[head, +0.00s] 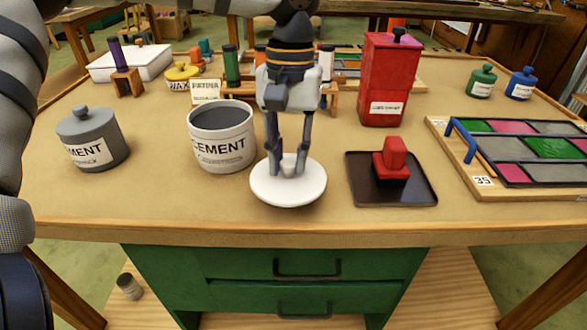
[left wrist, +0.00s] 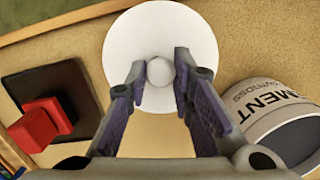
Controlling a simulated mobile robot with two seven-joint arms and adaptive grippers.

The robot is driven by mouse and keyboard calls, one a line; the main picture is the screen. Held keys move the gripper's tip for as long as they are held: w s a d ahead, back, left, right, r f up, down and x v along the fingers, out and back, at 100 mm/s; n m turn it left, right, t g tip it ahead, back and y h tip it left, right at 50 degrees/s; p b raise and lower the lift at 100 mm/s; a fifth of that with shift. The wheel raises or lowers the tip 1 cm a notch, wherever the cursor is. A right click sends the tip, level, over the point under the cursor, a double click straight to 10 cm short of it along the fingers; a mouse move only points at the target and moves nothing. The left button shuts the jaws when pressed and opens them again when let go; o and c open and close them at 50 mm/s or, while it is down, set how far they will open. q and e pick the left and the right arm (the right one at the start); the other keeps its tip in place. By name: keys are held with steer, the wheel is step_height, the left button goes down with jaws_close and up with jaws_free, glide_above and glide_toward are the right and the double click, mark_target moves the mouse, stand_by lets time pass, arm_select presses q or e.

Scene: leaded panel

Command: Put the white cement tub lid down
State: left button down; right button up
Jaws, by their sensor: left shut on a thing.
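The white cement tub lid (head: 270,190) is a round disc with a small knob, at the front middle of the table in the head view. It also shows in the left wrist view (left wrist: 125,55). My left gripper (head: 288,170) points down and is shut on the lid's knob. Whether the lid touches the table is hard to tell. The white open cement tub (head: 221,155), filled with grey, stands just left of the lid; in the left wrist view the tub (left wrist: 275,115) is at the right. My right gripper is not in view.
A dark tray (head: 415,192) with a red block (head: 391,160) lies close to the right. A grey lidded cement pot (head: 92,140) stands at the left. A red canister (head: 388,85) and a leaded panel (head: 520,145) are further right. The table's front edge is near the lid.

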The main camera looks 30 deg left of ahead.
mark_target(290, 171)
arm_select(q)
steer(key=shift+w+f, duration=0.15)
steer(key=shift+f, duration=0.75)
steer(key=shift+w+f, duration=0.15)
steer(key=shift+f, duration=0.7)
steer(key=shift+f, duration=0.1)
steer(key=c, duration=1.4)
jaws_free()
steer(key=shift+f, duration=0.1)
step_height(290, 171, up, 12)
steer(key=w, duration=0.1)
steer(key=shift+w+a, duration=0.15)
steer(key=shift+a, duration=0.15)
